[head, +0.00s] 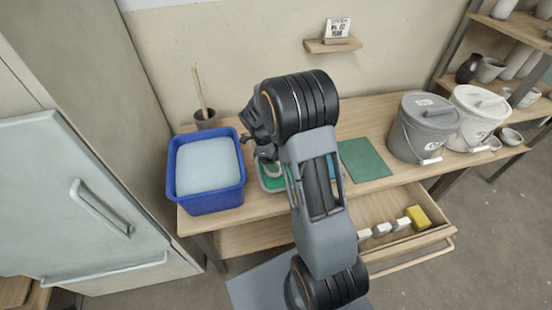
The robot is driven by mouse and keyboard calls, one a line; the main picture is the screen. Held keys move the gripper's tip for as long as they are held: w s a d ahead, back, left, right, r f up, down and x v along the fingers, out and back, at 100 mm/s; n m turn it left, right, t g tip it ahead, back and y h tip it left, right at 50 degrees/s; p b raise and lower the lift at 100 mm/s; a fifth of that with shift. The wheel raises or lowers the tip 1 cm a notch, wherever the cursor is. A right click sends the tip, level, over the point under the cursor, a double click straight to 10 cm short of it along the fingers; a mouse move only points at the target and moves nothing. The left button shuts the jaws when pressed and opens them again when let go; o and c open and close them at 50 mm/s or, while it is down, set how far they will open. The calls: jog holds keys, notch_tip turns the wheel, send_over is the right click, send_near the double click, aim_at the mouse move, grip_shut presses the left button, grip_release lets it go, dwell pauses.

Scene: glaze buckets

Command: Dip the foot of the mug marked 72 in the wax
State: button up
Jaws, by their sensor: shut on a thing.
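My gripper (266,158) points down over the bench, just right of a blue tub, and my arm hides much of it. It is shut on a pale, rounded piece (274,170) that looks like part of a mug; no number on it can be read. Below it is a shallow, pale-rimmed pan (271,188) with green inside, partly hidden by my arm. I cannot tell whether the piece touches what is in the pan, or whether that is the wax.
The blue tub (208,198) with a pale surface stands left, a pot with sticks (205,119) behind it. A green mat (365,160) lies clear at right, beside grey (420,135) and white (476,115) lidded buckets. An open drawer (405,237) juts out. A card (337,28) stands on a wall shelf.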

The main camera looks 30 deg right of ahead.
jog(key=shift+f, duration=0.25)
jog(key=shift+f+b, duration=0.6)
jog(key=shift+b, duration=0.2)
jog(key=shift+f, duration=0.1)
dwell(0.6)
dwell(1.1)
jog(key=shift+r+p, duration=0.55)
jog(key=shift+r, duration=0.9)
dwell(0.4)
notch_tip(320, 180, up, 4)
jog(key=shift+r+p, duration=0.25)
jog(key=shift+p, duration=0.95)
